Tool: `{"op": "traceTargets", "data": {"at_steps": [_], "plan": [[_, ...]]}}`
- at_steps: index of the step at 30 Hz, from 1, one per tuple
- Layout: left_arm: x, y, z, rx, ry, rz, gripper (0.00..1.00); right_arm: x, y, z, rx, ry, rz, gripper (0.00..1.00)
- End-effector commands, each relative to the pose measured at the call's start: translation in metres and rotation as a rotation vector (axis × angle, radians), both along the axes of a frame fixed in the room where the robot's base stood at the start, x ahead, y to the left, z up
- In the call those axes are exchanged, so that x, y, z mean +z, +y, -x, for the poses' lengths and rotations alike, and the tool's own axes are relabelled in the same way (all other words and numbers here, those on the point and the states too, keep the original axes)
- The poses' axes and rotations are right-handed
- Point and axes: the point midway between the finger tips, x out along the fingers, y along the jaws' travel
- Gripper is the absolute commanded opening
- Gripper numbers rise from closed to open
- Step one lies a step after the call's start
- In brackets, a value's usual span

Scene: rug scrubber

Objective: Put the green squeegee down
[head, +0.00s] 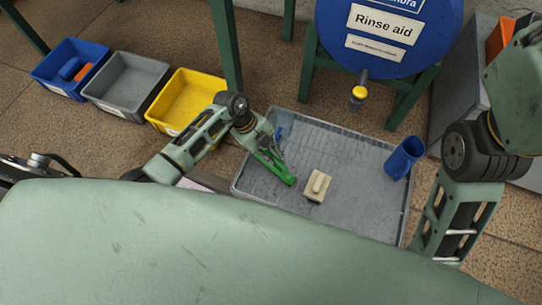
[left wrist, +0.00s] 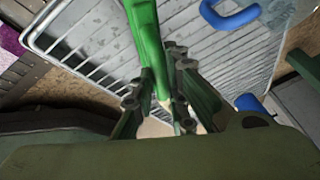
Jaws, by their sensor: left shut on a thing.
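The green squeegee (head: 275,168) is in my left gripper (head: 262,147), over the left part of the grey wire-lined tray (head: 345,215). In the left wrist view the squeegee's green handle (left wrist: 147,40) runs up from between the fingers of my left gripper (left wrist: 155,100). The fingers are shut on it. I cannot tell whether the squeegee touches the tray. My right arm (head: 465,190) shows at the right, but its gripper is out of view.
A beige scrubber block (head: 317,186) and a blue cup (head: 404,158) are on the tray. Blue (head: 70,68), grey (head: 126,84) and yellow (head: 190,98) bins stand at left. A blue rinse-aid drum (head: 385,45) with a tap (head: 358,93) stands behind. The tray's middle front is clear.

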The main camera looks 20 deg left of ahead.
Motion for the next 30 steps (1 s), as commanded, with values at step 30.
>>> {"op": "traceTargets", "data": {"at_steps": [30], "plan": [[0.024,0.01,0.0,0.0,-0.002,-0.001,0.32,-0.001,-0.001,-0.008,0.002,0.047,-0.001,0.4]]}}
